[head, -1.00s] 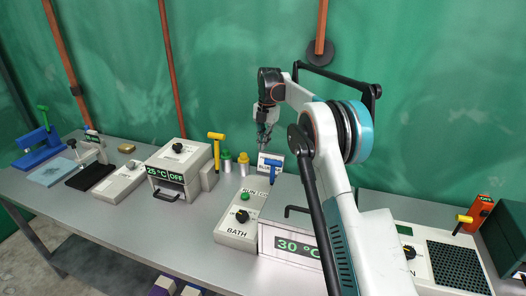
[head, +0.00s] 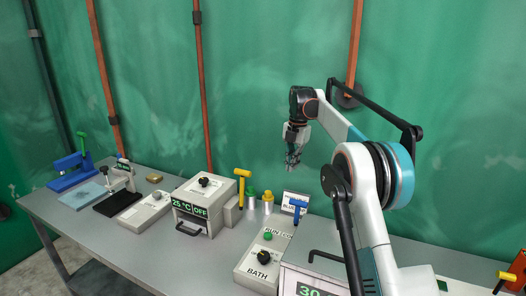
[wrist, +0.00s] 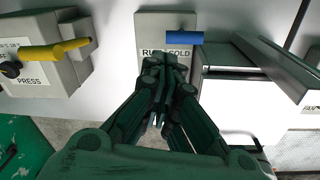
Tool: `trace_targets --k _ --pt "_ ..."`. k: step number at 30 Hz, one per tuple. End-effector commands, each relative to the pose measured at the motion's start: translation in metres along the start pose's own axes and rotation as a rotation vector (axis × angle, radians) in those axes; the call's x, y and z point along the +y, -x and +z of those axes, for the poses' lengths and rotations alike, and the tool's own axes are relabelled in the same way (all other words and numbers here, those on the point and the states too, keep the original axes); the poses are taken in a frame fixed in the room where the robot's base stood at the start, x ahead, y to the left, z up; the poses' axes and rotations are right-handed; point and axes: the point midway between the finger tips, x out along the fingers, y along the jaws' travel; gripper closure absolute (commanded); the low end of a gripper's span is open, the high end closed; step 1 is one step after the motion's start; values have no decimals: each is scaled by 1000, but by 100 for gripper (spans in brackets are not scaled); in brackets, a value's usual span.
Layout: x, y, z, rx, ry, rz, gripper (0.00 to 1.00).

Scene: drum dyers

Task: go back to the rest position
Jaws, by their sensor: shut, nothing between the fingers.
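My gripper (head: 292,160) is in the air above the back of the grey bench (head: 120,232), with its fingers pointing down. In the wrist view my gripper (wrist: 157,122) has its fingers together and holds nothing. In that view it hangs in front of the white control box marked RUN and COLD (wrist: 150,24). My arm reaches up from the lower right of the head view, and its elbow stands well above the bench.
Below are the BATH box (head: 262,258), a blue-handled tap (head: 298,204), green-topped and yellow-topped canisters (head: 268,200) and the 25 °C oven (head: 203,205). A yellow-handled lever (wrist: 45,52) shows on the PRESS box. Copper pipes (head: 202,90) run up the green wall behind.

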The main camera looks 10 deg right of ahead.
Motion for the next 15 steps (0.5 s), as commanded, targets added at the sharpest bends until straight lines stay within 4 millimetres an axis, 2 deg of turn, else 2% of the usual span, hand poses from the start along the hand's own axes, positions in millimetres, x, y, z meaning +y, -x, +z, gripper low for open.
trace_targets --k 8,15 --pt "-25 44 -41 -60 -313 59 100" --pt "-59 72 -88 -98 -619 139 100"
